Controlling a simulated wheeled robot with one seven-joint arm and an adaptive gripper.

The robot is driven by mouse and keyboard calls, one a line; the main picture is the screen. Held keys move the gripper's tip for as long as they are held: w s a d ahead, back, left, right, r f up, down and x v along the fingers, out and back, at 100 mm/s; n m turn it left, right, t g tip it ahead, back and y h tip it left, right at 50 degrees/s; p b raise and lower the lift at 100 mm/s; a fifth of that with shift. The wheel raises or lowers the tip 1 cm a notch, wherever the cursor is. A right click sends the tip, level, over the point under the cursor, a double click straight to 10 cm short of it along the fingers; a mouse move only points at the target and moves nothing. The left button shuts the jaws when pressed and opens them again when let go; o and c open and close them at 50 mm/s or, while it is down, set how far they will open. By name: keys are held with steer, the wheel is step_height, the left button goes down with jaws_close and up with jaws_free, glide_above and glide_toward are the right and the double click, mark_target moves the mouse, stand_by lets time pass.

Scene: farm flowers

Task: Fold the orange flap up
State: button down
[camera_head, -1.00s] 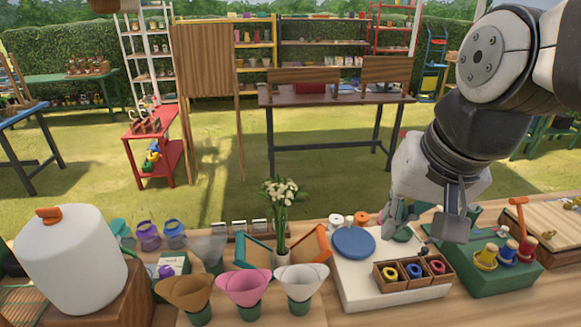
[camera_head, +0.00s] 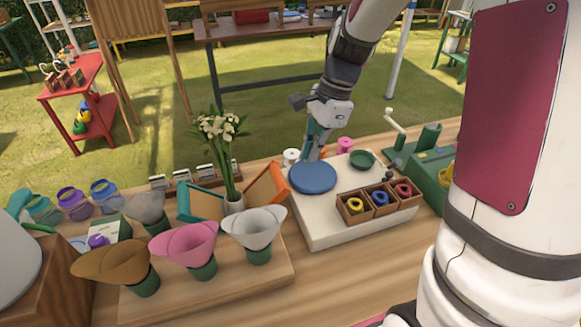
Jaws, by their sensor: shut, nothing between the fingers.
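The orange flap (camera_head: 268,184) is a wooden panel with an orange edge. A matching teal-edged flap (camera_head: 198,204) leans on the vase's left side. My gripper (camera_head: 310,154) is shut and empty. It points down at the back edge of the blue disc (camera_head: 312,177), to the right of and behind the orange flap, apart from it. Whether its tips touch the surface below cannot be told. The orange flap's lower edge is partly hidden by the white paper cone.
Brown, pink and white (camera_head: 255,228) paper cones stand in front of the flaps. The white board (camera_head: 320,226) holds a wooden box of coloured rings (camera_head: 378,201). White and pink spools (camera_head: 345,145) stand beside my gripper. A green device (camera_head: 430,160) is at right.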

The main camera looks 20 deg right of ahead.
steer(key=shift+w+d+f, duration=0.15)
steer(key=shift+w+f, duration=0.15)
steer(key=shift+f, duration=0.15)
steer(key=x, duration=1)
steer(key=shift+s+r, duration=0.1)
steer(key=shift+r, duration=0.05)
steer(key=shift+a+r, duration=0.25)
steer(key=shift+a, duration=0.1)
